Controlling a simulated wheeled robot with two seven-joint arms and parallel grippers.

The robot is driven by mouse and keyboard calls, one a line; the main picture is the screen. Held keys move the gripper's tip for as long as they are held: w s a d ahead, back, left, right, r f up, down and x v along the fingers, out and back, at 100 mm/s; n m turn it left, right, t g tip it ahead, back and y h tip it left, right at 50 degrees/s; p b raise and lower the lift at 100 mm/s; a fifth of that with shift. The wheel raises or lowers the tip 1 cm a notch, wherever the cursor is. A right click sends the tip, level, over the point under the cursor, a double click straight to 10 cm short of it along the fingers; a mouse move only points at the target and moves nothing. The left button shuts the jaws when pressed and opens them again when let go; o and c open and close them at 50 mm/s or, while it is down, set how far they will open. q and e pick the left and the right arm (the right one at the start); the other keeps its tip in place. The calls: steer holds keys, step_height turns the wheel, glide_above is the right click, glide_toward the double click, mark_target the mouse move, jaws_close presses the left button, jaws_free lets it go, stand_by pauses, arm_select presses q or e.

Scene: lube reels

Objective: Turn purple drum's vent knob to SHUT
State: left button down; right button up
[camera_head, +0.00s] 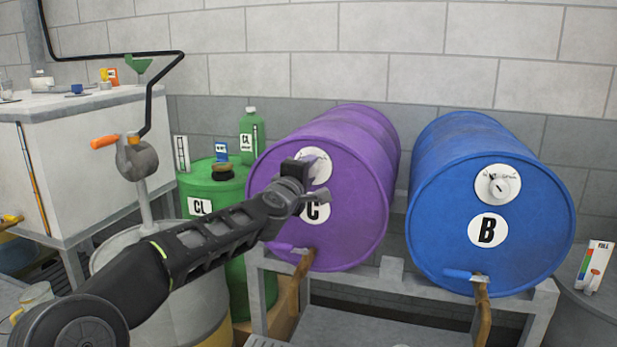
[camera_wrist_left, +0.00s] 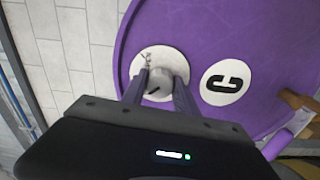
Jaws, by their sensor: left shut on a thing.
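The purple drum (camera_head: 352,215) lies on its side on a grey rack, its round face with a "C" label toward me. Its vent knob is hidden behind my gripper in the head view, where part of the white dial plate (camera_head: 318,164) shows. In the left wrist view the grey vent knob (camera_wrist_left: 160,84) sits on its round plate (camera_wrist_left: 172,59), with a dark pointer line on it; the plate's lettering is too small to read. My left gripper (camera_wrist_left: 158,88) is shut on the knob, one finger on each side. My right gripper is not in view.
A blue drum (camera_head: 518,253) with its own vent knob lies to the right on the same rack (camera_head: 392,270). A green drum (camera_head: 212,183) stands to the left. A hand pump (camera_head: 135,158) rises nearer. Taps jut below both drum faces.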

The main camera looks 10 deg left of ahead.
arm_select(q)
steer(key=shift+n, duration=0.6)
steer(key=c, duration=0.9)
jaws_free()
steer(key=shift+c, duration=0.2)
steer(key=s+b, duration=0.2)
steer(key=s, duration=0.5)
steer(key=shift+s+a+b, duration=0.25)
steer(key=shift+s+b, duration=0.15)
